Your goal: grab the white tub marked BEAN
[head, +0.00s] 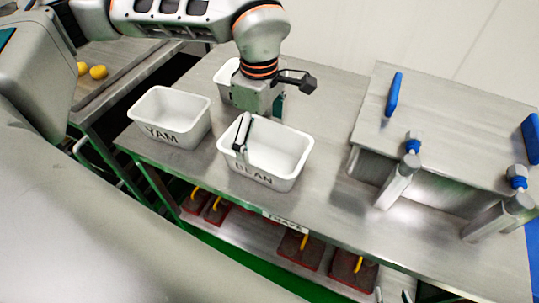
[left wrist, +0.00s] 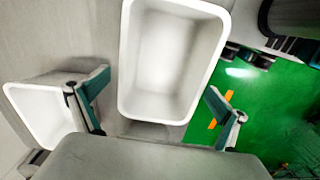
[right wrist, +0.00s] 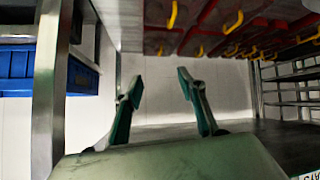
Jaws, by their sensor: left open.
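The white tub marked BEAN (head: 262,178) stands upright on the metal table in the head view, its lettering partly unclear. My left gripper (head: 260,118) is open, pointing down over the tub's rear left part. One finger shows in front of the tub's left side, the other near its back rim; I cannot tell whether they touch it. In the left wrist view, the empty tub (left wrist: 170,65) lies ahead between the spread fingers (left wrist: 156,88). My right gripper (right wrist: 157,78) is open and empty in the right wrist view, and is not visible in the head view.
A white tub marked YAM (head: 170,118) stands left of BEAN. Another white tub (head: 225,75) is behind, partly hidden by my left arm. Red trays with yellow handles (head: 300,250) sit on the lower shelf. A metal machine (head: 440,130) with blue parts stands at right.

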